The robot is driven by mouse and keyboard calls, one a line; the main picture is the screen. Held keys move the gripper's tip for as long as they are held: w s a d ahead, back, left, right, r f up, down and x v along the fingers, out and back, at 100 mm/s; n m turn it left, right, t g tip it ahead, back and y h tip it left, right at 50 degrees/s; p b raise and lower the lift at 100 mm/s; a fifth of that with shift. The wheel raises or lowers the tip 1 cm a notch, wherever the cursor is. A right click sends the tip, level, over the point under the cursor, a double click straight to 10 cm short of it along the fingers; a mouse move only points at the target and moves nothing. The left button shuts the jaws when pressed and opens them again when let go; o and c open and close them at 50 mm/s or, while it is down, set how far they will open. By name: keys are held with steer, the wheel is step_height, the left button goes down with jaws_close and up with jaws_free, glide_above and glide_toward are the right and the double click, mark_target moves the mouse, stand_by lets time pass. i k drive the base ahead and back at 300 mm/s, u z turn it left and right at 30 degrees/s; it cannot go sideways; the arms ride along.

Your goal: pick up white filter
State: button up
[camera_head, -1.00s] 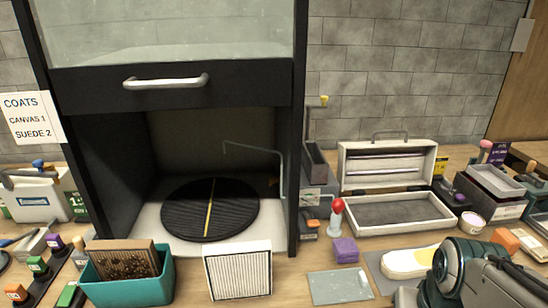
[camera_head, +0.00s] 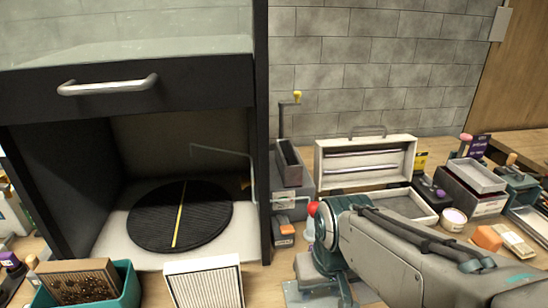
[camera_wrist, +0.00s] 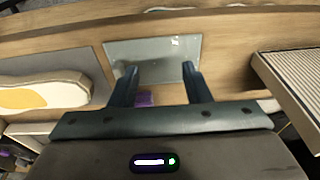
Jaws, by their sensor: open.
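The white filter (camera_head: 205,285) is a pleated panel in a white frame. It stands upright at the front of the bench, before the dark cabinet, and the bottom of the picture cuts off its lower part. In the wrist view the filter (camera_wrist: 298,88) is at the right edge, partly out of frame. My gripper (camera_wrist: 160,72) is open and empty, its two dark fingers over a grey-green plate (camera_wrist: 152,48). It is to the right of the filter in the head view, apart from it. The arm hides much of the gripper there.
A teal bin (camera_head: 125,292) holding a brown block stands just left of the filter. The dark cabinet (camera_head: 262,150) with a black turntable (camera_head: 215,215) is behind. In the wrist view, a purple block (camera_wrist: 145,98) lies near the fingers and a white-yellow sole (camera_wrist: 70,95) left.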

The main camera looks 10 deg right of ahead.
mark_target(215, 282)
steer(key=k, duration=1.25)
steer(key=u, duration=0.4)
steer(key=i, duration=1)
steer(key=u, duration=0.2)
